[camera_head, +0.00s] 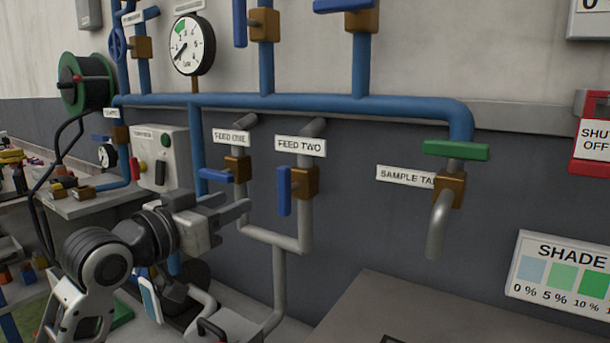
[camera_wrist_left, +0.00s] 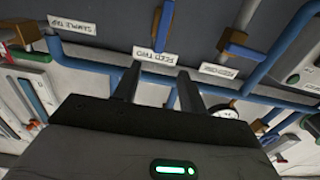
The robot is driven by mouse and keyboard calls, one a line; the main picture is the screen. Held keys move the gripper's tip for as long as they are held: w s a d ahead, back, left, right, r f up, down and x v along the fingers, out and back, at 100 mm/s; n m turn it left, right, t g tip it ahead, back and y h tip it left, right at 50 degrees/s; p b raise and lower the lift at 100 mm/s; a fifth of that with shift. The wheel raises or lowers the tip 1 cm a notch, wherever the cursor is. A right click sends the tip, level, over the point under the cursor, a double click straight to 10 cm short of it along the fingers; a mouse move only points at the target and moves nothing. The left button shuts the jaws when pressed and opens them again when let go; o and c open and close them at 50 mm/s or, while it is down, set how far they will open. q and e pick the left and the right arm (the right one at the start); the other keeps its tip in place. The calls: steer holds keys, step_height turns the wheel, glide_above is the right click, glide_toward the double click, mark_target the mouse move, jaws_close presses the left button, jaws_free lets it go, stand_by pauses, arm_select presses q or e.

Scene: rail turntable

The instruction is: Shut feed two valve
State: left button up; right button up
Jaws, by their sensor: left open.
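The feed two valve has a brass body (camera_head: 305,182) and a blue lever (camera_head: 284,191) that hangs straight down along the pipe in the head view. Its FEED TWO label (camera_head: 301,146) is just above, and this label also shows in the wrist view (camera_wrist_left: 155,55). In the wrist view, a brass body (camera_wrist_left: 170,14) beyond the label is only partly seen. My left gripper (camera_head: 238,203) is open and empty, left of the feed two lever and apart from it. It also shows in the wrist view (camera_wrist_left: 160,70). My right gripper is not in view.
The feed one valve (camera_head: 237,168) is close on the left, its blue lever (camera_head: 211,175) lying level just above my gripper. The sample tap (camera_head: 450,190), with a green handle, is to the right. A blue header pipe (camera_head: 310,103) runs above.

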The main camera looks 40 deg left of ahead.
mark_target(281, 181)
arm_select(q)
steer(key=w+p, duration=0.1)
steer(key=w, duration=0.4)
steer(key=w+a, duration=0.1)
steer(key=w, duration=0.4)
steer(key=w+p, duration=0.1)
steer(key=w, duration=0.5)
steer(key=shift+a+p, duration=0.3)
steer(key=shift+a, duration=0.1)
jaws_close()
